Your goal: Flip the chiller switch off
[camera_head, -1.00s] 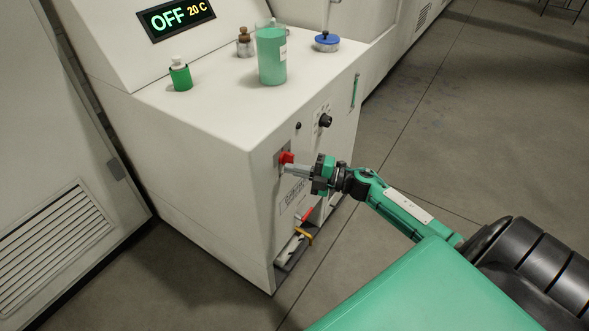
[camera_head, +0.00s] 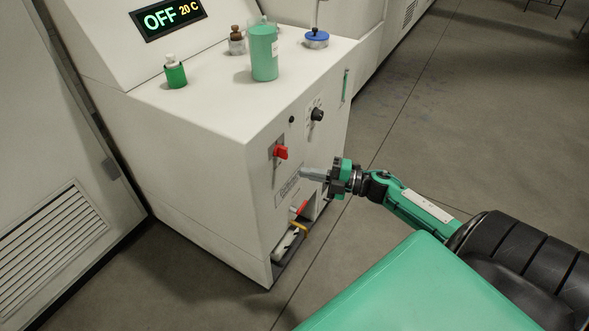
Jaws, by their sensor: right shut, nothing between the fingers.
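The white chiller (camera_head: 195,155) stands in the middle of the view. Its display (camera_head: 167,17) reads OFF and 20 C. The red switch (camera_head: 281,153) sits on a grey plate on the chiller's right-hand face. My right gripper (camera_head: 303,172) is shut and empty, to the right of the red switch and a little below it, apart from it. My left gripper is not in view.
A green bottle (camera_head: 175,72), a green beaker (camera_head: 264,54), a brown-capped jar (camera_head: 237,41) and a blue-lidded container (camera_head: 316,39) stand on the chiller top. A black knob (camera_head: 317,114) is above the switch. Open floor (camera_head: 440,130) lies to the right.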

